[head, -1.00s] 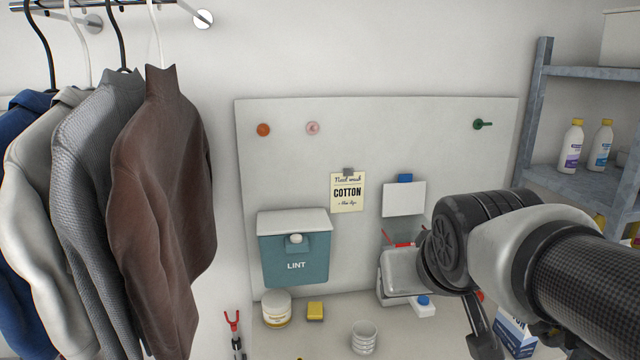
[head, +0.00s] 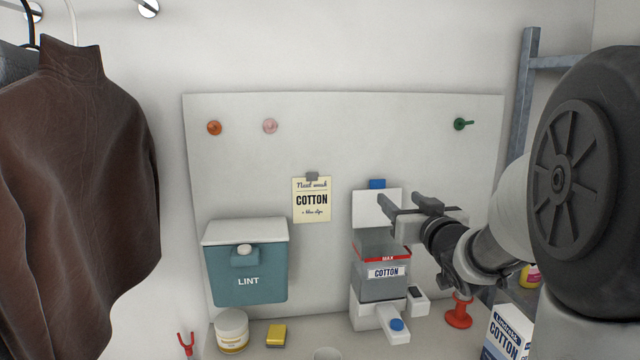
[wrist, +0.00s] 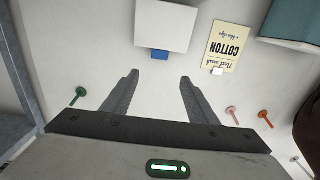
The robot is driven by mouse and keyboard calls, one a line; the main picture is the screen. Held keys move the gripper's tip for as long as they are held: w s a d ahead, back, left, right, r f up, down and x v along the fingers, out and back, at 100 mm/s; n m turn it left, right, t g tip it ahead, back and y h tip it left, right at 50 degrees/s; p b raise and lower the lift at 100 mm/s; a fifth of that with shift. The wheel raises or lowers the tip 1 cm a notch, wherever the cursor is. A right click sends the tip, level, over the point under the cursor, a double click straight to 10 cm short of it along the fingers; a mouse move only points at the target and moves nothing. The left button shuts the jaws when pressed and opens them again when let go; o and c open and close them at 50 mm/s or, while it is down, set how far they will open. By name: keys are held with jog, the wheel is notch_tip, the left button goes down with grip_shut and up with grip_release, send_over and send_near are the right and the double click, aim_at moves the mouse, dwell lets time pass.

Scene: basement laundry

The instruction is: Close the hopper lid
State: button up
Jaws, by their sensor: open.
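The hopper (head: 380,281) is a clear bin with a red MAX line and a COTTON label, low on the pale board. Its white lid (head: 364,208) stands up and open above it, with a blue tab (head: 377,184) on its top edge. My gripper (head: 400,203) is open and empty, by the lid's right side in the head view, and hides part of it. In the wrist view, which is upside down, the lid (wrist: 165,25) and blue tab (wrist: 160,55) lie beyond the spread fingertips (wrist: 159,77). No contact is visible.
A teal LINT box (head: 246,275) hangs left of the hopper, with a COTTON note (head: 311,200) between. A white tub (head: 231,330), yellow sponge (head: 276,335), red stand (head: 459,312) and COTTON carton (head: 507,335) are below. A metal shelf (head: 528,90) stands right.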

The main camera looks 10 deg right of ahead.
aim_at(379, 181)
jog(key=w+p, duration=0.1)
jog(key=w, duration=1.2)
jog(key=shift+w+d, duration=0.1)
jog(key=shift+w, duration=0.25)
jog(key=shift+c, duration=0.3)
grip_shut()
jog(key=shift+f, duration=0.1)
